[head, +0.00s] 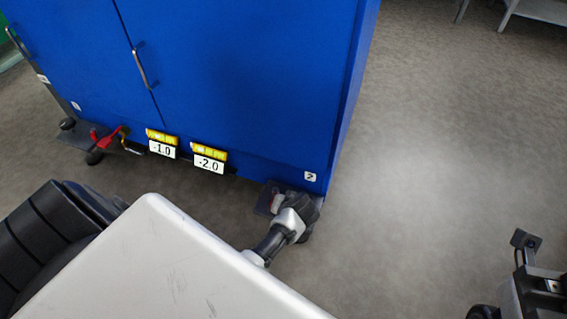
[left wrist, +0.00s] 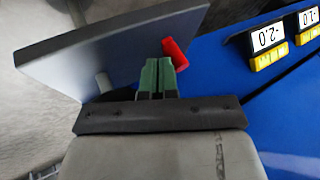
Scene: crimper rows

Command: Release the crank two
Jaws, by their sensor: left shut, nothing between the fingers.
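The blue cabinet (head: 255,75) has a tag marked 2 (head: 310,176) at its lower right corner. In the left wrist view a red crank (left wrist: 175,53) stands just beyond my left gripper (left wrist: 158,64), beside a grey plate (left wrist: 110,50). The green fingers are shut with nothing between them; their tips are close to the red part, and I cannot tell if they touch it. In the head view my left gripper (head: 297,208) is at the corner below tag 2 and hides most of that crank.
Another red crank (head: 106,138) is at the cabinet's lower left. Displays reading -1.0 (head: 162,149) and -2.0 (head: 209,164) sit on the bottom edge, the latter also in the left wrist view (left wrist: 266,37). The floor (head: 440,150) to the right is clear.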

